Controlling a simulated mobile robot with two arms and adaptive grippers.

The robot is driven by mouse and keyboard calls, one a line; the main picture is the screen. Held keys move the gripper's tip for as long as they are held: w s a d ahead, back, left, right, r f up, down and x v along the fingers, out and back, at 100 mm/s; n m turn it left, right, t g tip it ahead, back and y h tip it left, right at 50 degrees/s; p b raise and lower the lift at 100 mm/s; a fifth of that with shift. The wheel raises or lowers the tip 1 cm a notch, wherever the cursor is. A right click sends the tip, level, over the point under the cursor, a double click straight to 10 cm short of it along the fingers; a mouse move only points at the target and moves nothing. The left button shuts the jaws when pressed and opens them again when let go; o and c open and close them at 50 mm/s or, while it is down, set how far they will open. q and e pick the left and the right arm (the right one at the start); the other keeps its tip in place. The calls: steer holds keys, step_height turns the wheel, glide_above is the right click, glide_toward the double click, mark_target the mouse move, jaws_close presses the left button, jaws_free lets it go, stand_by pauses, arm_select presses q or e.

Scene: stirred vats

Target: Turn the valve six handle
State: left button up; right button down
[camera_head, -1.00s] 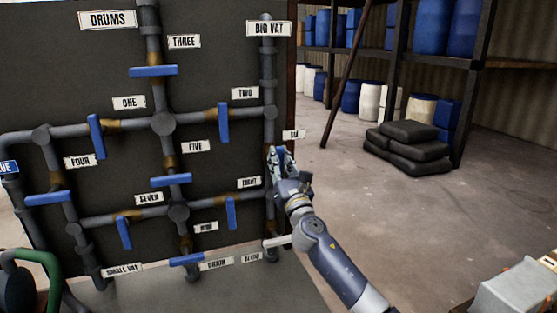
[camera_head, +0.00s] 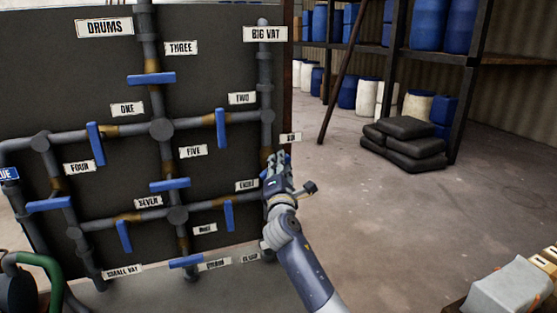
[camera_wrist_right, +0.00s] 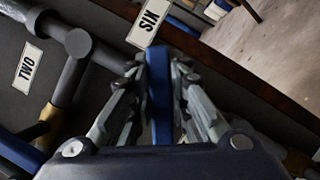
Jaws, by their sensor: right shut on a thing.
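The valve six handle (camera_wrist_right: 160,95) is a blue bar below the white SIX label (camera_wrist_right: 149,22) in the right wrist view. My right gripper (camera_wrist_right: 160,85) is shut on it, with one finger on each side. In the head view my right gripper (camera_head: 277,163) is at the right edge of the pipe board, just below and left of the small SIX label (camera_head: 291,138), and it hides most of the handle. My left gripper is not in view.
The dark board (camera_head: 85,75) carries grey pipes and several other blue handles, such as valve two's (camera_head: 221,128) and valve eight's (camera_head: 229,215). Black sacks (camera_head: 404,143) lie on the floor at right. A box (camera_head: 508,292) is at the lower right. The floor between is clear.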

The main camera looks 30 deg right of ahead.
steer(key=m+g+p, duration=0.2)
steer(key=m, duration=0.2)
steer(key=shift+d+m+p, duration=0.1)
steer(key=shift+m+p, duration=0.2)
steer(key=shift+p, duration=0.05)
steer(key=shift+f+m+g+y+p, duration=0.3)
steer(key=shift+m+p, duration=0.45)
steer(key=shift+m, duration=0.35)
steer(key=shift+f, duration=0.1)
steer(key=c, duration=1.5)
jaws_free()
steer(key=shift+d, duration=0.1)
steer(key=v, duration=1.2)
